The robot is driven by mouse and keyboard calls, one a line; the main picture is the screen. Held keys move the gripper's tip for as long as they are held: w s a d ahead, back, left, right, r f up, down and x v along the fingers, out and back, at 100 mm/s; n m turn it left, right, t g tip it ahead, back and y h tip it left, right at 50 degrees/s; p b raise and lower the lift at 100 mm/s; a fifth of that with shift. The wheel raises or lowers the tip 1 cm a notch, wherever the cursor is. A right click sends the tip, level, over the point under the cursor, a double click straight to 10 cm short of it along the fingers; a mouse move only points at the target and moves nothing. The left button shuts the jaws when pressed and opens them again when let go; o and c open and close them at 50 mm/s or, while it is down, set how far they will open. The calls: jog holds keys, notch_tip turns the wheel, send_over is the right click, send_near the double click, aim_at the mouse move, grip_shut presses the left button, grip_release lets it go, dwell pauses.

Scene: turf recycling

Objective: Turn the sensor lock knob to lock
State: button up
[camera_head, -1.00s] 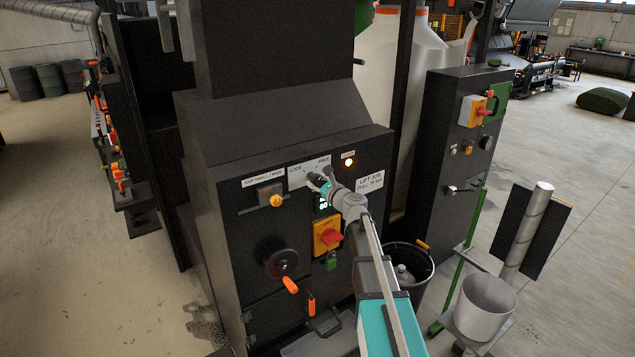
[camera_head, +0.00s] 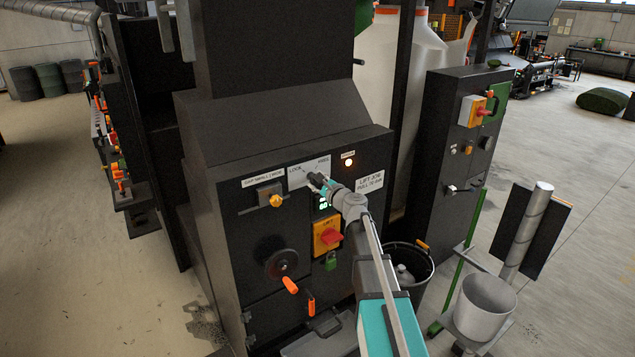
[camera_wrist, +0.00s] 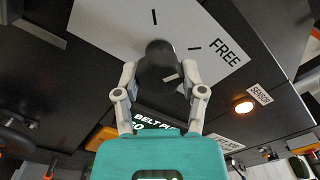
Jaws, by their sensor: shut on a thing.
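The sensor lock knob (camera_wrist: 158,62) is a dark round knob on a white plate (camera_wrist: 108,22). The plate reads LOCK at left and FREE at right in the head view, and FREE is legible in the wrist view. A short light mark shows on the knob's face, on the side towards my gripper; which label it points to is hard to tell. My gripper (camera_wrist: 159,74) is shut on the knob, one finger on each side. In the head view my gripper (camera_head: 318,181) covers most of the knob.
An orange lamp (camera_wrist: 243,107) glows beside the SENSOR label. Below the plate are a lit green display (camera_head: 323,202), a yellow box with a red switch (camera_head: 330,236) and a handwheel (camera_head: 281,264). A yellow knob (camera_head: 276,200) sits at left.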

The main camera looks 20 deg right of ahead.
jog(key=n, duration=0.7)
jog(key=shift+r, duration=0.1)
jog(key=n, duration=0.6)
jog(key=shift+n, duration=0.4)
jog(key=o, duration=1.2)
jog(key=shift+c, duration=0.2)
jog(key=v, duration=1.2)
